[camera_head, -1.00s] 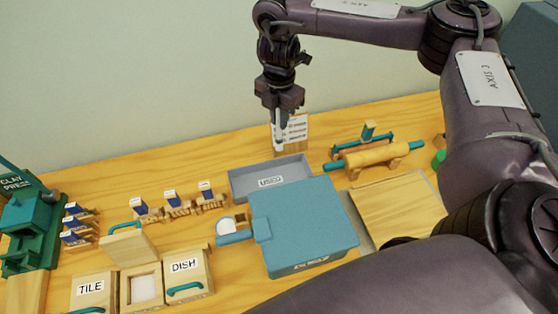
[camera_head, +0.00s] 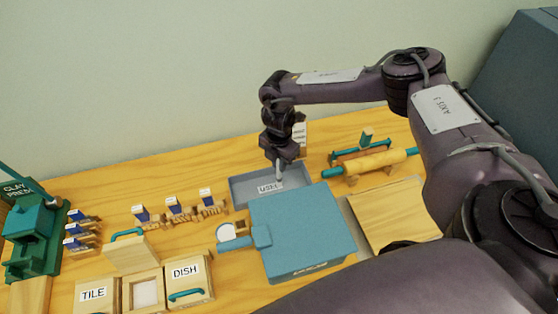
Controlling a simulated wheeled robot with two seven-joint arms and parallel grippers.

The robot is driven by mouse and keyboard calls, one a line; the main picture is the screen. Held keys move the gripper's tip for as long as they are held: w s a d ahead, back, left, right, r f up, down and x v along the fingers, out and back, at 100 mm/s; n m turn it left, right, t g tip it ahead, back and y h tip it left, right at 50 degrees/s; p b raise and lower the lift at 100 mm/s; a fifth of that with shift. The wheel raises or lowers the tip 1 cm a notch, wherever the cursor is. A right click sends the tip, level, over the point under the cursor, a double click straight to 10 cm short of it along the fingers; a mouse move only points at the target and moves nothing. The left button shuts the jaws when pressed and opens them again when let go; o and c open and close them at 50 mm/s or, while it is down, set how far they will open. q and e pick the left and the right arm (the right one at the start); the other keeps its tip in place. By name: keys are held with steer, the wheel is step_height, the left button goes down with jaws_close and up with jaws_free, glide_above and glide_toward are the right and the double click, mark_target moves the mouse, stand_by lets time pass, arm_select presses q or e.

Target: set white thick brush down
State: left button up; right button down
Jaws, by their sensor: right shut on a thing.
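The white thick brush (camera_head: 280,171) is a short pale stick hanging roughly upright under my right gripper (camera_head: 280,160). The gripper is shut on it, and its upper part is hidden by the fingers. The brush is over the grey tray labelled "USED" (camera_head: 240,188), near the label. I cannot tell whether its lower end touches the tray floor. My left gripper is not in view.
A blue box (camera_head: 300,230) stands directly in front of the tray. A rolling pin (camera_head: 368,163) lies on a stand to the right, beside a wooden board (camera_head: 395,215). Small wooden racks with blue labels (camera_head: 178,208) stand left of the tray. A white card (camera_head: 300,135) stands behind.

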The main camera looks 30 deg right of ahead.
steer(key=shift+f, duration=0.1)
steer(key=c, duration=1.4)
jaws_free()
steer(key=shift+r, duration=0.6)
step_height(320, 180, up, 11)
steer(key=b, duration=0.3)
steer(key=shift+r, duration=0.1)
steer(key=shift+s, duration=0.1)
